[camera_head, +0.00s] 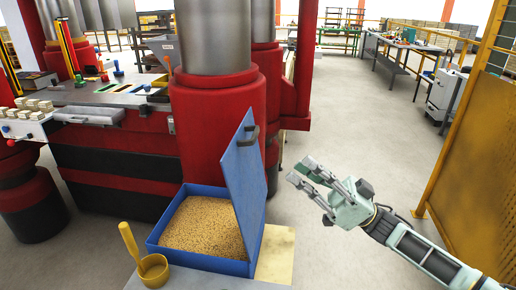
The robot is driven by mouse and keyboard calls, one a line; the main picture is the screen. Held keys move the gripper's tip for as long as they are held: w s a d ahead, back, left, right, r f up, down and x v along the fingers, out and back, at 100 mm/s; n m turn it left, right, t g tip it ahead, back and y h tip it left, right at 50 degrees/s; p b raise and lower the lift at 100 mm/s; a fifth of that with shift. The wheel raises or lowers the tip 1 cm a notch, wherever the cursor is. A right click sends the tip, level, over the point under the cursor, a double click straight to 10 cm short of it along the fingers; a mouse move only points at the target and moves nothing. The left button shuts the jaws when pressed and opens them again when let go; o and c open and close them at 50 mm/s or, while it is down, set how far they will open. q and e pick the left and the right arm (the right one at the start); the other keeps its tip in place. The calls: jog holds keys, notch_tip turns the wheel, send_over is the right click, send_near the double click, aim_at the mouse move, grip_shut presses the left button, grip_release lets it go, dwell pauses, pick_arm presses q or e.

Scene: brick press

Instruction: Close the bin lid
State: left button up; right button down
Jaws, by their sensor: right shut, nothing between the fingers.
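The blue bin (200,258) stands at the lower middle, filled with tan grainy material (203,226). Its blue lid (240,170) stands up nearly vertical along the bin's right side, tilted a little. A dark handle (248,134) is on the lid near its top. My right gripper (305,178) is to the right of the lid, apart from it, with its fingers pointing left toward the lid. It is shut and empty. My left gripper is not in view.
A yellow scoop (153,268) rests on a pale surface in front of the bin. The red press (215,125) with steel columns rises close behind the bin. A yellow mesh fence (475,165) stands at the right. The floor between is clear.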

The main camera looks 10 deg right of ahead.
jog(key=a+f+p+x, duration=0.1)
jog(key=p+x, duration=0.4)
jog(key=x, duration=0.7)
jog(key=shift+w+a+f, duration=0.35)
jog(key=shift+w+f, duration=0.1)
jog(key=shift+f, duration=0.05)
jog(key=shift+a, duration=0.1)
